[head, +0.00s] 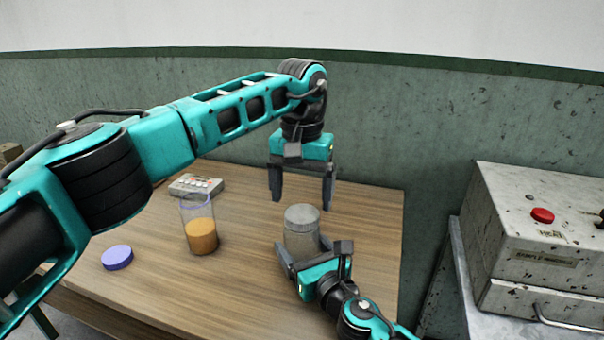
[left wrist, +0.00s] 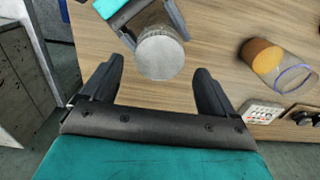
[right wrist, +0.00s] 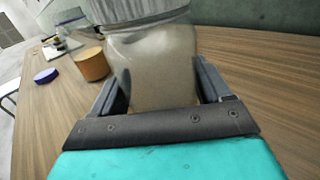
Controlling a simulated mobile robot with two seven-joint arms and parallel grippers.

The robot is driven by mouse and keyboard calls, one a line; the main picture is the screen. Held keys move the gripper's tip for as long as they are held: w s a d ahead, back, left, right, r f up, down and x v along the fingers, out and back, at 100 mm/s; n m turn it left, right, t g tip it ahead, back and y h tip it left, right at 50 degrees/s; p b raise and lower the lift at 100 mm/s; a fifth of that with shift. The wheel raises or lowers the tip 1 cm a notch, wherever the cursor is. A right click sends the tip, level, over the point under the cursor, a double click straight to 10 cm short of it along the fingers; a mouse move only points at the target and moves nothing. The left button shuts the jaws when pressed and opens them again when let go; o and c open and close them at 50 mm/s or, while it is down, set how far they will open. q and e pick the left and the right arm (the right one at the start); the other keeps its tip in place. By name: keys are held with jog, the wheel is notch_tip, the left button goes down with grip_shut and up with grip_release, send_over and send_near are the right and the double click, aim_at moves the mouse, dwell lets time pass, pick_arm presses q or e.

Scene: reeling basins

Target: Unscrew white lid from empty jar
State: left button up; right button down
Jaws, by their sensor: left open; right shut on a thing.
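The empty jar (head: 300,240) stands upright on the wooden table, clear and greyish. Its pale grey-white lid (head: 302,214) sits on top; the lid also shows from above in the left wrist view (left wrist: 160,56). My right gripper (head: 312,252) is shut on the jar's body from the front, below the lid; the right wrist view shows the jar (right wrist: 152,65) between its fingers. My left gripper (head: 302,202) is open and empty, pointing down above and slightly behind the lid, apart from it.
A clear jar of orange contents (head: 201,236) stands open to the left, and a purple lid (head: 117,257) lies near it. A small box with coloured spots (head: 196,184) is at the back left. A grey machine with a red button (head: 543,215) stands right of the table.

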aim_at(302, 213)
pick_arm(q)
jog(key=shift+f, duration=1.8)
